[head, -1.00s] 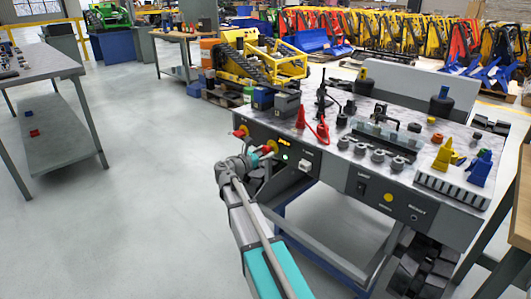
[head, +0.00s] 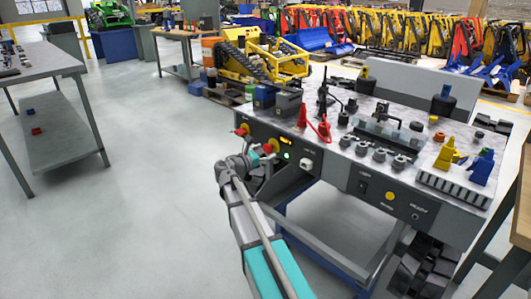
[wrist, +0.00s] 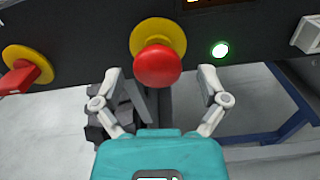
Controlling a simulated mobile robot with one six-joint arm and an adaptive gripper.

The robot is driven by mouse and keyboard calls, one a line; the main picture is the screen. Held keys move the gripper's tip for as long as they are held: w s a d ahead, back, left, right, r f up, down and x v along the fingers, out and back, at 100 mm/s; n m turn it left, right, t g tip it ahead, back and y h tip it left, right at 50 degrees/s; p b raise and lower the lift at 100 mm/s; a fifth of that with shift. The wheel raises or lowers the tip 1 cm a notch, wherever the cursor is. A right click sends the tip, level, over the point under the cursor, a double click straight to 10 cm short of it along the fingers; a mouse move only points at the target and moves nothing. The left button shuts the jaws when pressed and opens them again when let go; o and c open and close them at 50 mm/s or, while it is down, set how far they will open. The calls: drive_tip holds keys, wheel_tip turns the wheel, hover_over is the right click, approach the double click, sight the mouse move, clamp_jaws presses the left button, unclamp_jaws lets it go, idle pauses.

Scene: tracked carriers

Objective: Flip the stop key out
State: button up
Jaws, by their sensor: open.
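A round red mushroom-shaped knob on a yellow disc (wrist: 157,60) sits on the dark front panel, in the upper middle of the wrist view. I take it as the stop key; it also shows in the head view (head: 272,146). My gripper (wrist: 160,78) is open, with one pale finger on each side of the knob's lower part. I cannot tell if either finger touches it. In the head view my gripper (head: 264,158) is at the panel's left end and partly hides the area below the knob.
A red handle on a yellow disc (wrist: 25,72) is left of the knob. A lit green lamp (wrist: 219,50) and a white switch (wrist: 308,34) are to its right. The bench top (head: 345,110) carries several tools and parts. The floor to the left (head: 150,180) is clear.

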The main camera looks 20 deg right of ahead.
drive_tip(key=v, duration=1.1)
drive_tip(key=shift+s+a, duration=0.15)
drive_tip(key=shift+a, duration=0.2)
drive_tip(key=s+f+m+g+y, duration=0.4)
drive_tip(key=s+f+m+y, duration=0.4)
drive_tip(key=s+f+m, duration=0.35)
drive_tip(key=s+a+f+m+g+y, duration=0.2)
drive_tip(key=s+a+f+m+y, duration=0.5)
drive_tip(key=s+a+m+y, duration=0.25)
wheel_tip(320, 180, up, 39)
drive_tip(key=p, duration=3.8)
drive_tip(key=shift+a+f+p, duration=0.2)
drive_tip(key=shift+a+p, duration=0.1)
drive_tip(key=shift+a, duration=0.2)
drive_tip(key=shift+w+h, duration=0.1)
drive_tip(key=shift+h, duration=0.15)
